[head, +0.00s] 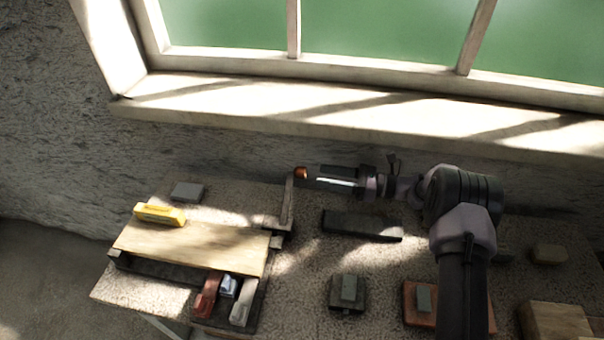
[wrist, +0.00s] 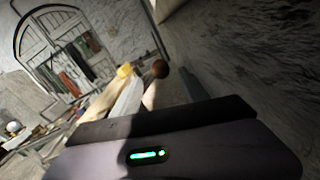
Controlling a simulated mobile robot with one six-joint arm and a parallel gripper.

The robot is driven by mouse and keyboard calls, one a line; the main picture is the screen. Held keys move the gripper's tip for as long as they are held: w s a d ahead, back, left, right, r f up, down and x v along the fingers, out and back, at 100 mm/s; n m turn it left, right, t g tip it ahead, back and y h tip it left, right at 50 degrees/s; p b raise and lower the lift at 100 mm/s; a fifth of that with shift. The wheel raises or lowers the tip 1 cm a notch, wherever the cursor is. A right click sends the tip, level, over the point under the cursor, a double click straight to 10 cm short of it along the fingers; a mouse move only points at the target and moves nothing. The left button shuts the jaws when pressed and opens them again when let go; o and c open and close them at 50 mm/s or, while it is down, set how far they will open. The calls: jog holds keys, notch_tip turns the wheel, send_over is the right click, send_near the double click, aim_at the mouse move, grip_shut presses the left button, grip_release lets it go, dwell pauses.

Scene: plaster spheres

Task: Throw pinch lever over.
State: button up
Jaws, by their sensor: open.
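The lever appears to be the upright grey bar (head: 287,203) at the right end of the wooden board, with an orange-brown knob (head: 301,172) by its top. The brown knob also shows in the wrist view (wrist: 160,69), just beyond my gripper's dark body. My gripper (head: 314,178) points left in the head view, level with the knob, with its tip right beside it. It is open and holds nothing that I can make out. Whether the knob lies between the fingers or touches them I cannot tell. The fingers are hardly visible in the wrist view.
A yellow block (head: 159,214) lies on the wooden board (head: 190,245). Red (head: 205,298) and pale (head: 241,312) pieces stand before it. A dark bar (head: 361,226), a dark block (head: 347,293) and a reddish plate (head: 413,314) lie on the bench. The window sill (head: 330,108) is behind.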

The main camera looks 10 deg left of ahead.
aim_at(301, 172)
jog(key=a+b, duration=0.1)
jog(key=a, duration=0.7)
jog(key=shift+c, duration=0.2)
jog(key=c, duration=1.1)
jog(key=shift+d, duration=0.1)
